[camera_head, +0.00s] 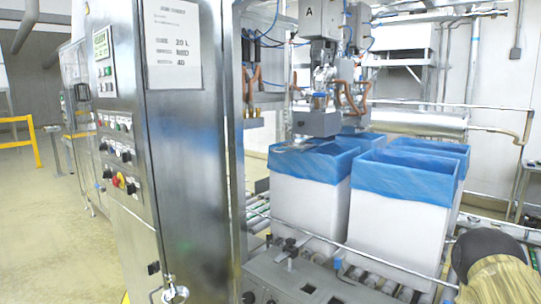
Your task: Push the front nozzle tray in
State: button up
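A filling head marked A (318,22) hangs above the boxes, with a grey nozzle block (317,124) at its lower end. A thin, flat grey metal piece (294,146), which may be the front nozzle tray, shows under the block, over the rim of the front left box. It is small, and I cannot tell how far it is pulled out. Brass nozzles with orange hoses (252,112) show at the left, beside the steel frame. My gripper is not in view.
White boxes with blue liners (402,175) stand on a roller conveyor (376,268). A steel control cabinet (190,150) fills the left middle. A grey panel (305,287) and thin rail lie in front. Open floor (32,210) lies left.

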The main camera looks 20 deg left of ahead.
aim_at(289, 144)
jog(key=u, duration=0.5)
jog(key=i, duration=0.4)
jog(key=u, duration=0.35)
